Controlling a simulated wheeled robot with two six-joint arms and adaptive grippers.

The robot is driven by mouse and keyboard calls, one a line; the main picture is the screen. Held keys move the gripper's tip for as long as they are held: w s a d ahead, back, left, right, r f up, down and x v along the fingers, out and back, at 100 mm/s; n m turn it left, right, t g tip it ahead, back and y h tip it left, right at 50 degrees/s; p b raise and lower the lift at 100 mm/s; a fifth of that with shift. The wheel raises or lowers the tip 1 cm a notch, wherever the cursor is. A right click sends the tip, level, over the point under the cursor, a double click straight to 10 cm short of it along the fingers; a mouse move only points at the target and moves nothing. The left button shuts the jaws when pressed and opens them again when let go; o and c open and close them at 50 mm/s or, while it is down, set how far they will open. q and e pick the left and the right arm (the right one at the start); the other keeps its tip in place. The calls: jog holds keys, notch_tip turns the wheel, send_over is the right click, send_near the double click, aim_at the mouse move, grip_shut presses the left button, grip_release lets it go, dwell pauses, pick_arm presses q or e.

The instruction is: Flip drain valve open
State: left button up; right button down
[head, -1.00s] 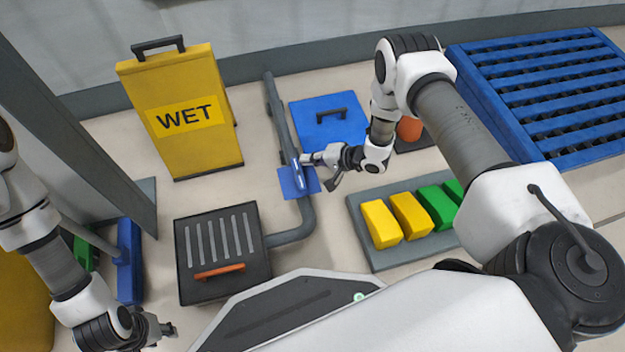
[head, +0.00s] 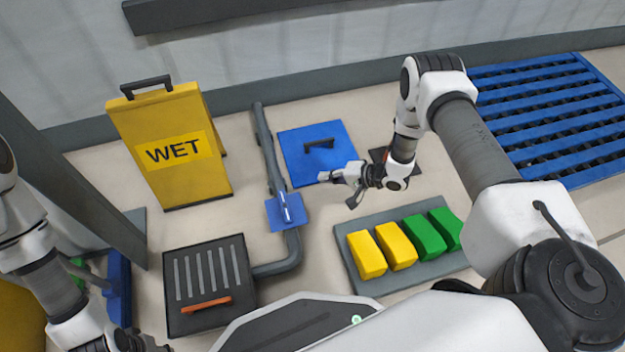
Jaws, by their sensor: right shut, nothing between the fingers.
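The drain valve is a blue plate (head: 273,215) on the grey pipe (head: 266,145), with a pale, shiny lever (head: 286,207) on it. The lever lies roughly in line with the pipe. My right gripper (head: 326,177) is shut and empty, up and to the right of the valve, apart from the lever. It hangs in front of the lower right corner of the blue lid. My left gripper (head: 152,345) is at the bottom edge, partly cut off. Its fingers do not show clearly.
A dark grated box (head: 208,320) with an orange handle joins the pipe's lower end. A blue lid (head: 335,140) lies behind. A grey tray (head: 385,289) holds yellow and green blocks at right. A yellow WET sign (head: 178,190) stands left, a blue slatted rack (head: 540,115) far right.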

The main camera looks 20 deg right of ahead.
jog(key=d, duration=0.1)
jog(key=d+r, duration=0.1)
jog(key=d, duration=0.1)
jog(key=shift+s+r+p, duration=0.2)
jog(key=shift+r+p, duration=0.05)
jog(key=shift+p, duration=0.1)
